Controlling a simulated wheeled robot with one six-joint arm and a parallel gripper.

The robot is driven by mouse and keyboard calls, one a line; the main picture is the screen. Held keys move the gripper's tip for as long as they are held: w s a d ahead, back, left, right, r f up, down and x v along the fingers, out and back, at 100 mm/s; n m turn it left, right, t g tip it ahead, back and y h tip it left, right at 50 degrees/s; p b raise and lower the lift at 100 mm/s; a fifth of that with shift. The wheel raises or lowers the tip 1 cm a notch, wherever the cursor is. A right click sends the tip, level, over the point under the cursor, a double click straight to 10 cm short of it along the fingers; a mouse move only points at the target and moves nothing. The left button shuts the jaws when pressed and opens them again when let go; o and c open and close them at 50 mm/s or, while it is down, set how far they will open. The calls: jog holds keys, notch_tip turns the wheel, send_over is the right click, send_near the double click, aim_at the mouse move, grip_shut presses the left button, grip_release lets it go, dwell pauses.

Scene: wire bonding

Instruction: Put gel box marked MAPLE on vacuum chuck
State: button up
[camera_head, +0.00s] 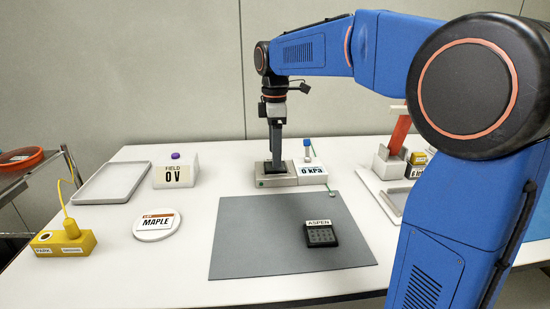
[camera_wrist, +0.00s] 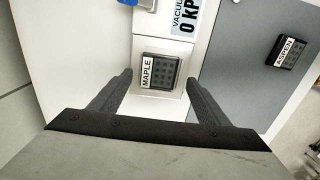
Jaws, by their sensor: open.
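The gel box marked MAPLE (camera_wrist: 160,72) is a small dark box with a white label, and it sits on the vacuum chuck (camera_wrist: 150,108) in the wrist view. In the head view the chuck (camera_head: 272,181) is a pale block beside the 0 kPa display, at the back of the grey mat. My gripper (camera_wrist: 158,82) is open, with one finger on each side of the box and gaps showing. In the head view my gripper (camera_head: 277,158) points down over the chuck and partly hides the box.
A gel box marked ASPEN (camera_head: 320,235) lies on the grey mat (camera_head: 255,245). A round white MAPLE plate (camera_head: 157,226), a FIELD 0 V box (camera_head: 176,171), an empty grey tray (camera_head: 112,184) and a yellow block (camera_head: 63,242) stand at left. A blue-capped valve (camera_head: 307,148) rises beside the chuck.

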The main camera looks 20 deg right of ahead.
notch_tip(320, 180, up, 9)
jog(key=shift+r, duration=0.2)
dwell(0.4)
